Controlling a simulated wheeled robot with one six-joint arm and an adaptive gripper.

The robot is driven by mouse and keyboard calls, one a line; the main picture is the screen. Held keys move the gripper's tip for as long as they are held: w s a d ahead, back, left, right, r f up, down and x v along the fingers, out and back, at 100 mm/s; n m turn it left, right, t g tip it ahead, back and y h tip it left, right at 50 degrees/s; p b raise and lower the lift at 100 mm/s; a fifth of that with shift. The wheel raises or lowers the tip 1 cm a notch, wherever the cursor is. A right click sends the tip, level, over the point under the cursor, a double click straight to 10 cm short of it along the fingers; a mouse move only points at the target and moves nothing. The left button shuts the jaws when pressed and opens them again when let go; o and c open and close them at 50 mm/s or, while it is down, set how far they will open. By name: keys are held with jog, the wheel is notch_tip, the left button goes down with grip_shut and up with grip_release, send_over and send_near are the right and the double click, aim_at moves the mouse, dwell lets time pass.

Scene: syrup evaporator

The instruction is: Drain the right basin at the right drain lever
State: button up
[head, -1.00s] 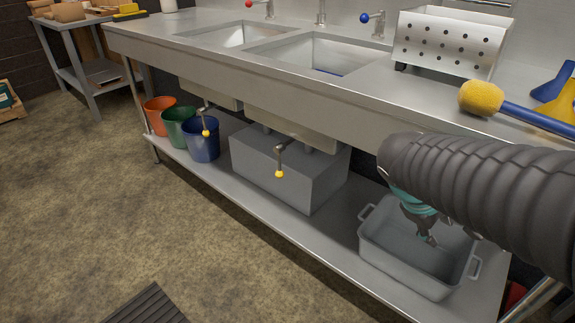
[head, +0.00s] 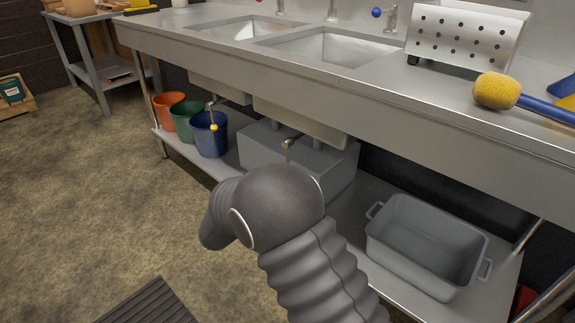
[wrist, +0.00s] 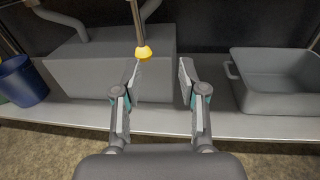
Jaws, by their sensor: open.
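The right basin (head: 335,47) is set in the steel counter, its outer tub (head: 300,122) showing below. The right drain lever (head: 288,143) hangs under it; in the head view my arm hides its lower part. In the wrist view the right drain lever (wrist: 137,20) hangs down and ends in a yellow knob (wrist: 143,51). My gripper (wrist: 158,68) is open and empty, with the knob just beyond the fingertips, nearer the left finger. I cannot tell whether they touch. The left drain lever (head: 211,114), also with a yellow knob, hangs in front of the blue bucket.
A grey box (head: 262,150) stands on the lower shelf behind the right lever. A grey tub (head: 425,240) is to its right; orange, green and blue (head: 209,134) buckets are to its left. The counter's front edge overhangs the lever area.

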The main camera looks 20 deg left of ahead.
jog(key=shift+n+t+y, duration=0.3)
jog(key=shift+n+y, duration=0.3)
jog(key=shift+n, duration=0.1)
jog(key=w, duration=0.4)
jog(key=w+f, duration=0.1)
jog(key=w, duration=0.3)
jog(key=w+p, duration=0.1)
jog(key=w, duration=0.3)
jog(key=shift+w+f, duration=0.2)
jog(key=shift+w, duration=0.15)
grip_shut()
jog(key=shift+f, duration=0.1)
